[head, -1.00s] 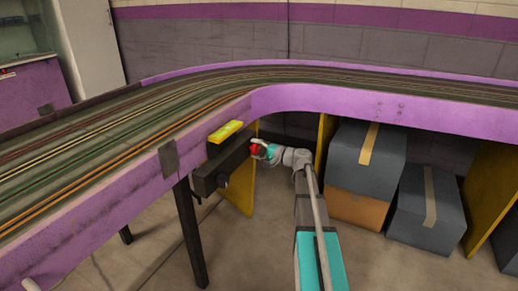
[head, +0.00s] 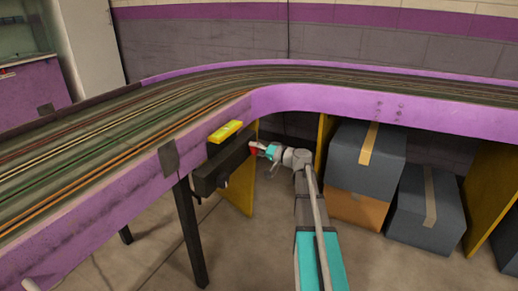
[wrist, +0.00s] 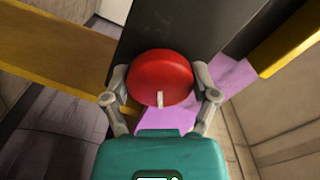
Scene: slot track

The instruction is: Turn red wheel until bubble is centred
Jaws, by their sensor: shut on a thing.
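The red wheel (wrist: 160,78) is round with a pale mark on its face, low in the wrist view. It sits on the end of a dark box under the track edge, and in the head view it shows as a small red patch (head: 253,150). My gripper (wrist: 161,96) is shut on the wheel, with a finger on each side of its rim. A yellow level (head: 225,131) lies on top of the dark box (head: 222,168). A small light spot shows on the level, but the bubble's place is too small to tell.
The purple-edged track table (head: 330,105) curves above the wheel. A dark table leg (head: 190,230) stands to the left. Yellow panels (head: 240,195) stand close by, and dark boxes (head: 365,160) are stacked at the right. The floor in front is open.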

